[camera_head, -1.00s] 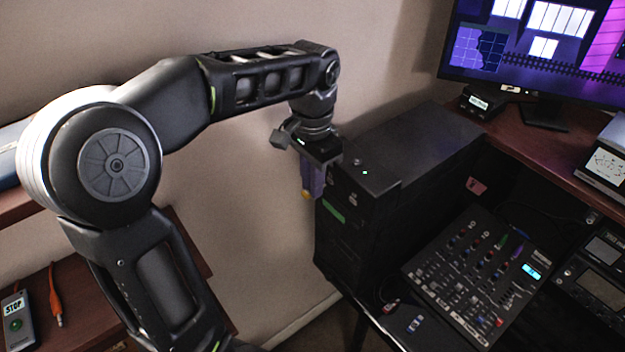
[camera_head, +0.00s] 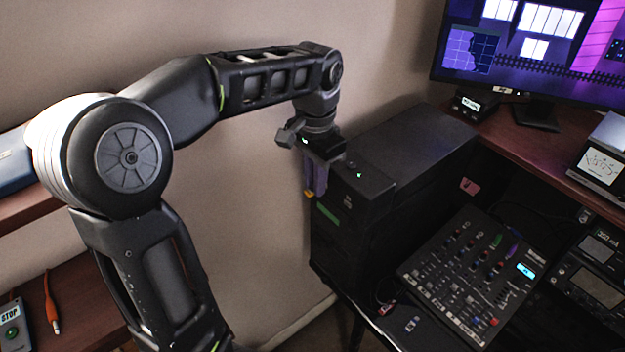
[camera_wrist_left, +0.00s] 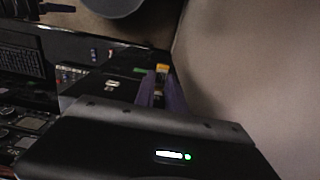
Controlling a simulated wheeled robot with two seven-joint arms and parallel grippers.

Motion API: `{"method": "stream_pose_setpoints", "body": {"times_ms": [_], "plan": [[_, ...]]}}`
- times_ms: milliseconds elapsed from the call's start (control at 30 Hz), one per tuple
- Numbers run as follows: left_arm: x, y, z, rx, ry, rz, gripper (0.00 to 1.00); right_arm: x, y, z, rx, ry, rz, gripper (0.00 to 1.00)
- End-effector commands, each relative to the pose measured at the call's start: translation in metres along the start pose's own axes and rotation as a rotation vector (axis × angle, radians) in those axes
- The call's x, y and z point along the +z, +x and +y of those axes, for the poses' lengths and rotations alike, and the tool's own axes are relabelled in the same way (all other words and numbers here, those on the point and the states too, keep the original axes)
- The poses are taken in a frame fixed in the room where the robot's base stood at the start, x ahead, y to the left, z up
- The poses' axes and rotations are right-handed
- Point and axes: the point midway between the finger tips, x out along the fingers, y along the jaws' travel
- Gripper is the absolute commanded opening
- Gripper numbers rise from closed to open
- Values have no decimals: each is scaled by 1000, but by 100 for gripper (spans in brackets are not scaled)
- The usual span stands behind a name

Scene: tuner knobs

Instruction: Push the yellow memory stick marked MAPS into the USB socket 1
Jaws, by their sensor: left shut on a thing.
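My left gripper (camera_head: 314,188) hangs from my left arm just left of the front of a black computer tower (camera_head: 345,245). Its purple fingers are shut on a small yellow stick (camera_head: 309,194), which sticks out a little below the fingertips. In the left wrist view the yellow stick (camera_wrist_left: 162,69) shows between the fingertips (camera_wrist_left: 160,84), with the dark tower front beside it. The stick's marking cannot be read. Whether the stick touches the tower I cannot tell. The USB socket 1 cannot be made out. My right gripper is not in view.
A mixer (camera_head: 470,275) stands right of the tower on the lower desk. Small sticks (camera_head: 411,324) lie in front of it. A monitor (camera_head: 540,45) stands at the back right. A grey STOP box (camera_head: 12,325) and an orange cable (camera_head: 51,305) lie at lower left. The wall is close behind.

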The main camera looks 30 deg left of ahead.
Motion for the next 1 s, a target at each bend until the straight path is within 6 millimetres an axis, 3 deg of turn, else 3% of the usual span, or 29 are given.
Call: {"method": "stream_pose_setpoints", "body": {"times_ms": [200,233,533,1000], "plan": [[-3,0,0,0,1,0,0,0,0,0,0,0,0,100],[-3,0,0,0,1,1,16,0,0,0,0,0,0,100],[-3,0,0,0,1,0,40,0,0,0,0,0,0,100],[-2,0,0,0,0,0,40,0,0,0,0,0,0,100]]}}
